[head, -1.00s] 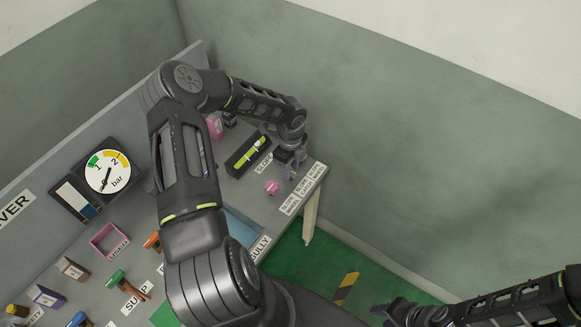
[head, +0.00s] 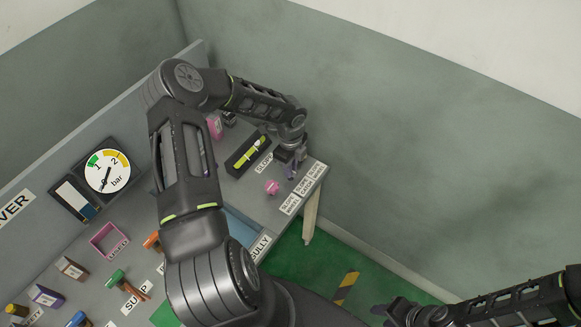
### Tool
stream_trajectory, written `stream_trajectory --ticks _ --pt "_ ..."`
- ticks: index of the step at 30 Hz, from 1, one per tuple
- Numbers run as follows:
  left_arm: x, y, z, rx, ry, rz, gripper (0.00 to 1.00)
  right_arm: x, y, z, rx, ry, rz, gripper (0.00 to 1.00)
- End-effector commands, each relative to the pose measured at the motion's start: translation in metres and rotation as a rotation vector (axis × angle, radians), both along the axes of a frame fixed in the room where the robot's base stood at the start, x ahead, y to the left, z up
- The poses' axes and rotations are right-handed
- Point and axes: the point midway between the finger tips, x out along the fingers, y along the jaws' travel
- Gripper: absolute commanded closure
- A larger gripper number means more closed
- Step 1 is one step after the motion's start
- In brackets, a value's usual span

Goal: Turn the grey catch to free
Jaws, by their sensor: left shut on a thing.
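My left gripper (head: 291,171) is low over the right end of the grey bench, beside three white labels (head: 302,188). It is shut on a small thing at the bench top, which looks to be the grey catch. The fingers and wrist hide most of it, so its angle cannot be read. My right gripper (head: 388,312) is at the bottom edge, off the bench, over the floor. Its jaws are too dark and cut off to read.
A pink knob (head: 271,187) stands just left of my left gripper. A black tray with a yellow-green level (head: 247,153) lies behind it. A gauge (head: 108,171), a pink square frame (head: 109,240) and coloured handles are further left. Green floor lies right of the bench.

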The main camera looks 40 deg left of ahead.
Motion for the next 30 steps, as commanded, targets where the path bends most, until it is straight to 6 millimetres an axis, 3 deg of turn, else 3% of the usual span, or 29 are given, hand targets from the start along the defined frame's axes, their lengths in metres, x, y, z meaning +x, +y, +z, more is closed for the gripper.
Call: stream_trajectory --ticks 11,30 --pt "0.002 0.0 -0.002 0.002 -0.005 0.172 1.0 0.002 0.001 -0.019 0.005 -0.007 0.002 0.64" --pt "0.002 0.0 -0.003 0.0 -0.006 0.759 1.0 0.005 0.002 -0.071 0.009 -0.016 0.003 0.64"
